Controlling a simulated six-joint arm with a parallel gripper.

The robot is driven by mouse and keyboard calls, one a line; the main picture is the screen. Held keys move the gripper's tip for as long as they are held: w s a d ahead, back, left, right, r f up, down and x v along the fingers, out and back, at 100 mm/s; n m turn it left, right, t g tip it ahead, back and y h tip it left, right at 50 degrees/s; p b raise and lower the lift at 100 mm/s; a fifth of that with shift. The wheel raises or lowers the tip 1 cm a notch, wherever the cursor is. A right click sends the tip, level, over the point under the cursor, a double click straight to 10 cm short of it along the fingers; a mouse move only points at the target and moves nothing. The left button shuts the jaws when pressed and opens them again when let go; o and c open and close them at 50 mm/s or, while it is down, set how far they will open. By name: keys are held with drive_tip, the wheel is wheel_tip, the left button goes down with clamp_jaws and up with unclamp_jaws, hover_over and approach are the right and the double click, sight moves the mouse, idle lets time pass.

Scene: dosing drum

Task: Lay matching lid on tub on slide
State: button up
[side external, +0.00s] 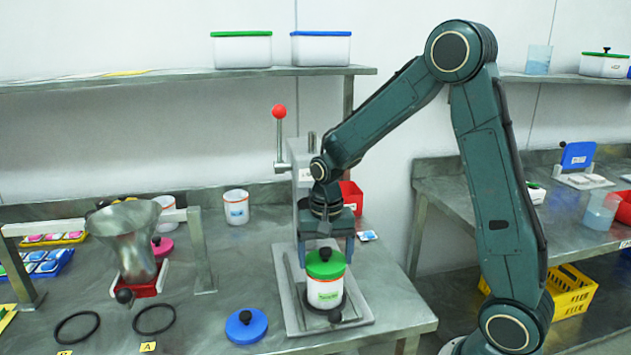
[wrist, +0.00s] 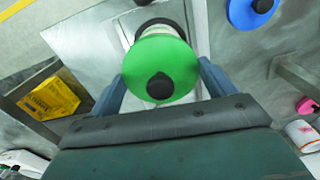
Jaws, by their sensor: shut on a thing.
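A green lid (side external: 325,263) with a black knob is at the top of a white tub (side external: 325,291) with a green label. The tub stands upright on the metal slide (side external: 354,313) of the press-like stand. My gripper (side external: 326,250) points down, with its fingers on either side of the green lid, shut on it. In the wrist view the green lid (wrist: 160,62) sits between the fingers and covers much of the tub (wrist: 160,14). I cannot tell whether the lid is fully seated on the rim. A blue lid (side external: 246,326) lies on the table to the left.
A stand with a red-knobbed lever (side external: 279,112) rises behind the slide. A metal hopper (side external: 127,235), a pink lid (side external: 162,246), two black rings (side external: 154,320) and another white tub (side external: 236,207) are to the left. A red bin (side external: 351,196) is behind my gripper.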

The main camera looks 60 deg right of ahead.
drive_tip(key=shift+f, duration=0.2)
idle(0.4)
idle(0.3)
drive_tip(key=o, duration=0.9)
drive_tip(key=shift+c, duration=0.2)
drive_tip(key=shift+r, duration=0.2)
drive_tip(key=shift+r, duration=3.3)
